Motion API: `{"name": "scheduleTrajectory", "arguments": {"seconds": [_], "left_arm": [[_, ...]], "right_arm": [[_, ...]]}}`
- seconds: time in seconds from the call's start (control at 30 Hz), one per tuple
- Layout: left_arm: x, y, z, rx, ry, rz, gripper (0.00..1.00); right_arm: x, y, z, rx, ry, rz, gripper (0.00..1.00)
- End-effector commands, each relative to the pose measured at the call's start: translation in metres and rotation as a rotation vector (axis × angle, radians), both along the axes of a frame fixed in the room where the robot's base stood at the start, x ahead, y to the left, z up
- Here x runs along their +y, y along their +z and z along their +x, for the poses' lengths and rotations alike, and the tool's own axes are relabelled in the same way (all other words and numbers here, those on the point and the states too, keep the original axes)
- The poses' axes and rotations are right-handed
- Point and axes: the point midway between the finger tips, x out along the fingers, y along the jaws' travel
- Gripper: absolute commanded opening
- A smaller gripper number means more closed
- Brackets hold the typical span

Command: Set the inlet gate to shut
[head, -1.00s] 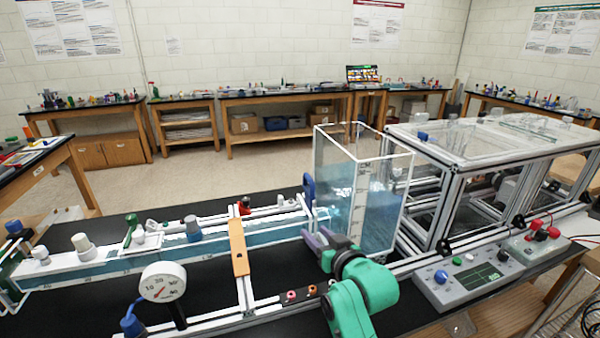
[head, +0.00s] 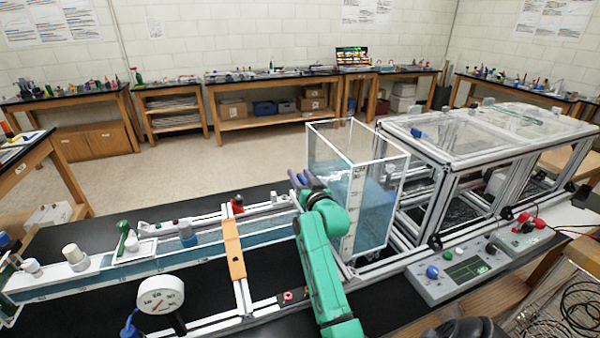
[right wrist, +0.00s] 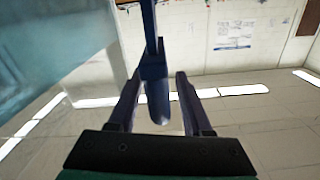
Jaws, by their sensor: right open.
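The inlet gate's dark blue handle (right wrist: 158,102) hangs between the two fingers of my right gripper (right wrist: 156,76) in the right wrist view. The fingers are open, with a gap on each side of the handle. In the head view my right gripper (head: 304,181) is at the channel end beside the clear water tank (head: 378,215), and it largely hides the handle there. I cannot tell from these views which setting the gate is at. My left gripper is not in view.
The water channel (head: 130,268) runs left from the tank, with an orange crossbar (head: 234,250) over it and a round dial gauge (head: 160,295) in front. A grey control box (head: 462,272) sits at right. A clear-topped frame (head: 470,135) stands behind it.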

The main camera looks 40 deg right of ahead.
Motion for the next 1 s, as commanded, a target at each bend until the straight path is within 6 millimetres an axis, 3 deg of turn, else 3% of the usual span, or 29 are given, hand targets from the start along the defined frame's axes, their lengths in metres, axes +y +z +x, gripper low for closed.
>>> {"name": "scheduleTrajectory", "arguments": {"seconds": [0.2, 0.33, 1.0], "left_arm": [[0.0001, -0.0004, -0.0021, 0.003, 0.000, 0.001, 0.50], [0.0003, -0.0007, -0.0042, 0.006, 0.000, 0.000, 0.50], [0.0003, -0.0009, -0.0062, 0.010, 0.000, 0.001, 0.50]], "right_arm": [[-0.0003, -0.0006, 0.0006, 0.000, 0.000, 0.000, 0.50], [-0.0002, -0.0007, 0.0006, 0.001, 0.000, 0.000, 0.00], [0.0004, -0.0011, 0.0005, 0.001, 0.001, 0.002, 0.00]]}}
